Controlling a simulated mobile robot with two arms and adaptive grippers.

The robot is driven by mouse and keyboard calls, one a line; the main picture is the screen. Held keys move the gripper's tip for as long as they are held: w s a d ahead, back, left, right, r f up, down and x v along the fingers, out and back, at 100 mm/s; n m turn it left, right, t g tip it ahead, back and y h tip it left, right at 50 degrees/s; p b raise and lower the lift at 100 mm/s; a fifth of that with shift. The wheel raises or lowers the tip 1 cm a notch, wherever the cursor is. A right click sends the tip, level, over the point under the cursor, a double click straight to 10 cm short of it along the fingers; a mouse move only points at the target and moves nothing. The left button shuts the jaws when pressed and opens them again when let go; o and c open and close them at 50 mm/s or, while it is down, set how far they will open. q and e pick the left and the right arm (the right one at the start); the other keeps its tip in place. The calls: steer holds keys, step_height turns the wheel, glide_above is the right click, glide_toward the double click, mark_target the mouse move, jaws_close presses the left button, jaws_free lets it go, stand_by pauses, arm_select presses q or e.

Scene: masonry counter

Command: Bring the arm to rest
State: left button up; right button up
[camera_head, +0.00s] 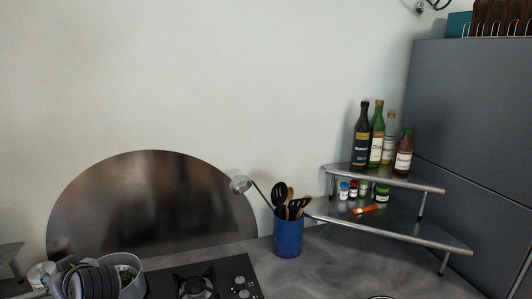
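My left gripper (88,281) shows at the bottom left, as a dark ribbed shape cut by the lower edge. It is in front of or beside a grey pot (130,266) near the black hob; whether they touch I cannot tell. Its fingertips are not clear, so I cannot see if it is open or shut, or if it holds anything. My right gripper is not in view.
A black hob (232,272) and a blue utensil holder (288,238) stand on the grey counter (335,262). A two-tier metal corner shelf (428,231) holds bottles and small jars. A tall grey cabinet (470,120) stands at right.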

arm_select(q)
steer(key=s+d+f+m+h, duration=0.35)
steer(key=s+d+f, duration=0.2)
steer(key=f, duration=0.25)
steer(key=s+d+f+m+h, duration=0.3)
steer(key=s+d+f+m, duration=0.2)
steer(key=d+f, duration=0.3)
steer(key=s+d+f+m+g+h, duration=0.2)
steer(key=s+d+f, duration=0.25)
steer(key=s, duration=0.35)
steer(key=s+d+f+m+g+h, duration=0.1)
steer(key=s+d+f+m+h, duration=0.2)
steer(key=s+d, duration=0.4)
step_height(320, 180, down, 31)
steer(key=s+g+b, duration=0.2)
steer(key=s+b, duration=0.1)
steer(key=b, duration=0.2)
steer(key=s+a+f+b, duration=0.2)
steer(key=s+f, duration=0.6)
steer(key=f, duration=0.2)
steer(key=s+a+f+g+b, duration=0.1)
steer(key=s+f+b, duration=0.2)
steer(key=s+f, duration=0.5)
step_height(320, 180, down, 3)
steer(key=shift+s+a+f, duration=0.1)
steer(key=shift+s+a, duration=0.25)
steer(key=shift+a, duration=0.05)
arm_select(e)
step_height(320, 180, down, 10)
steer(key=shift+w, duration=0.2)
